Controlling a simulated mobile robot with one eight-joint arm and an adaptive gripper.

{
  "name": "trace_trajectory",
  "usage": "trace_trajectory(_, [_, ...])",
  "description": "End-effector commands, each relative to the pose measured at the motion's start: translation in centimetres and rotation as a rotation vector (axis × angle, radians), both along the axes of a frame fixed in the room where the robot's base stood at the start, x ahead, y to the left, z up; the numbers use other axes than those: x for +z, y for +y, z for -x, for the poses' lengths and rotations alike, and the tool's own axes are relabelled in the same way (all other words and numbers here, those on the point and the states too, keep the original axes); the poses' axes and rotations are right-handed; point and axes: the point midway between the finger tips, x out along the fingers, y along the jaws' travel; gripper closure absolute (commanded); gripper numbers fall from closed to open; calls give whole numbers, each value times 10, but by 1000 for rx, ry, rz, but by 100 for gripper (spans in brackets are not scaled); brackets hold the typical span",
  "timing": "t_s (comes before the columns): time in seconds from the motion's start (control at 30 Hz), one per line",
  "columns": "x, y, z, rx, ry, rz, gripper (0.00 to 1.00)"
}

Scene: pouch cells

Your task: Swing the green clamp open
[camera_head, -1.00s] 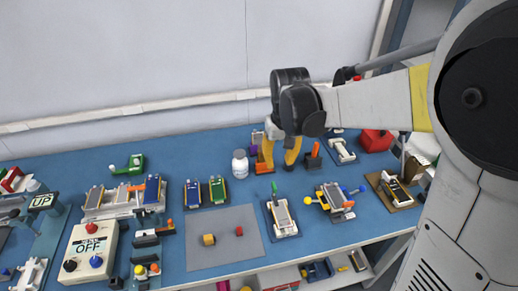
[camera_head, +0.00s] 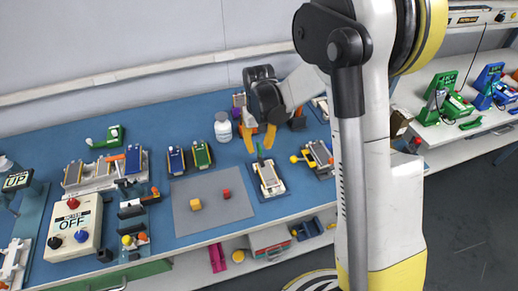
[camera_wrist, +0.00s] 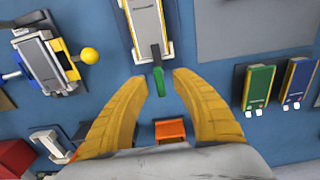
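The green clamp handle (camera_head: 260,153) stands up at the far end of a light-coloured cell fixture (camera_head: 269,180) on the blue table. In the wrist view the green handle (camera_wrist: 157,66) lies at the near end of the pale plate (camera_wrist: 146,22), in line with the gap between my fingers. My gripper (camera_head: 260,141) is open with yellow fingers, just behind the handle in the head view. In the wrist view its fingertips (camera_wrist: 159,80) are spread on either side of the handle's near end. I cannot tell the height between fingertips and handle. Nothing is held.
An orange block (camera_wrist: 170,131) sits under my gripper's palm in the wrist view.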

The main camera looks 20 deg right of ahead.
Motion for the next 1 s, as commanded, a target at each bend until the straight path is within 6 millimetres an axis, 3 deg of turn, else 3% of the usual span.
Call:
trace_trajectory(0.33, [-4,0,0,0,0,0,68])
trace_trajectory(0.43, [-4,0,0,0,0,0,97])
trace_trajectory(0.47, [-4,0,0,0,0,0,100])
trace_trajectory(1.0, [-5,0,0,99,0,0,100])
